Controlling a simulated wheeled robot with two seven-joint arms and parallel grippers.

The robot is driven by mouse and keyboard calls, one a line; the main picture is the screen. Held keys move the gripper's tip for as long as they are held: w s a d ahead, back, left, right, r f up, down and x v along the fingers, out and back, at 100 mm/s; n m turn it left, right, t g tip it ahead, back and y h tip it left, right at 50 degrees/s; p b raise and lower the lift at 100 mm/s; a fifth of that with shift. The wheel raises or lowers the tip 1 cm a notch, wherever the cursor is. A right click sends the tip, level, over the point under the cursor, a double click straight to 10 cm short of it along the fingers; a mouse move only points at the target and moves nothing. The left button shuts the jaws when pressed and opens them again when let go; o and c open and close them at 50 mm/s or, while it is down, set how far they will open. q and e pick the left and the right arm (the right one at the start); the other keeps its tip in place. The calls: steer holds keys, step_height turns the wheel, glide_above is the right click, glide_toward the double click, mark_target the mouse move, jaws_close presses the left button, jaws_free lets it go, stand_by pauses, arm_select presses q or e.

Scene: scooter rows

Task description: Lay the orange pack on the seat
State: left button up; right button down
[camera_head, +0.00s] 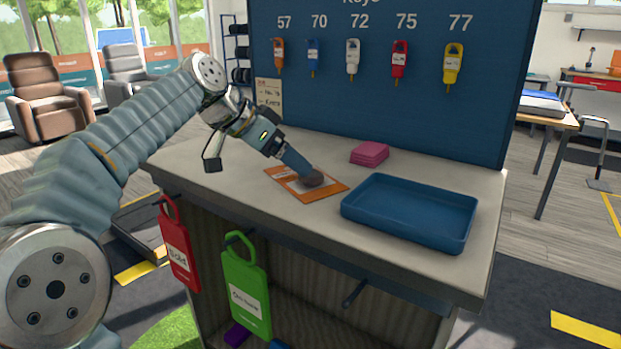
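A flat orange pack (329,190) with a pale patch lies on the grey counter, left of the blue tray. My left arm comes in from the left, and my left gripper (305,172) points down at the pack. A small dark rounded shape (313,179) shows at the fingertips, over the pack; I cannot tell what it is. The fingers overlap in this view, so I cannot tell whether they are open, shut or touching the pack. No scooter seat is clearly in view. My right gripper is not in view.
The empty blue tray (408,233) and a pink stack (370,153) share the counter (230,185). A blue key board (380,100) with several tags stands behind. Red (176,255) and green (245,295) tags hang on the front. Armchairs (48,95) stand back left.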

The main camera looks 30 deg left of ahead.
arm_select(q)
steer(key=x, duration=0.5)
steer(key=shift+w+d+f+p, duration=0.15)
steer(key=shift+d+p, duration=0.15)
steer(key=shift+d, duration=0.15)
steer(key=c, duration=1.2)
